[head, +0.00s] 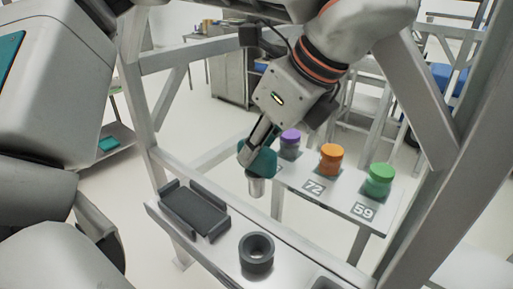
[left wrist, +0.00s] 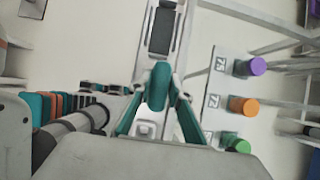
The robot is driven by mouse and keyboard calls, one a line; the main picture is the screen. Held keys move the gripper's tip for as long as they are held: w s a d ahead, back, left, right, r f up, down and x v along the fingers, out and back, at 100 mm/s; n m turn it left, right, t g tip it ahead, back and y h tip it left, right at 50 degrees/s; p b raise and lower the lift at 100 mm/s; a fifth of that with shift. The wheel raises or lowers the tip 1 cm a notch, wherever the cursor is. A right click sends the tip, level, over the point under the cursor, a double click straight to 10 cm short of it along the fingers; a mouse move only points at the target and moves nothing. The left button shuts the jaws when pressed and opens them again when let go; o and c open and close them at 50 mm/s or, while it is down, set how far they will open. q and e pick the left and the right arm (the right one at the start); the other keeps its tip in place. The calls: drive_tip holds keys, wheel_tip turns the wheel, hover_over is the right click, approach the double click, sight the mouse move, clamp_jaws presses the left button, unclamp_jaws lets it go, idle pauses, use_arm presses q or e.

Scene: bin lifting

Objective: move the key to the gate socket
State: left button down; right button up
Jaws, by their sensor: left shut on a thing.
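My left gripper (head: 258,150) hangs down over the metal bench and is shut on the key (head: 256,186), whose silver cylindrical end points down below the fingers. In the left wrist view the key's teal top (left wrist: 159,82) shows between the gripper's two fingers (left wrist: 158,105). The key is in the air, above and behind the dark grey ring-shaped socket (head: 256,254), which stands at the front of the bench with its round hole facing up. The key and the socket are apart. My right gripper is not in view.
A dark shallow tray (head: 194,210) lies on the bench (head: 222,246), left of the socket. Behind, a light table holds purple (head: 290,144), orange (head: 331,158) and green (head: 380,180) jars beside number labels. Grey frame posts (head: 134,110) stand at both sides.

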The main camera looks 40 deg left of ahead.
use_arm(q)
drive_tip(key=shift+r+p, duration=1.4)
drive_tip(key=shift+r, duration=0.9)
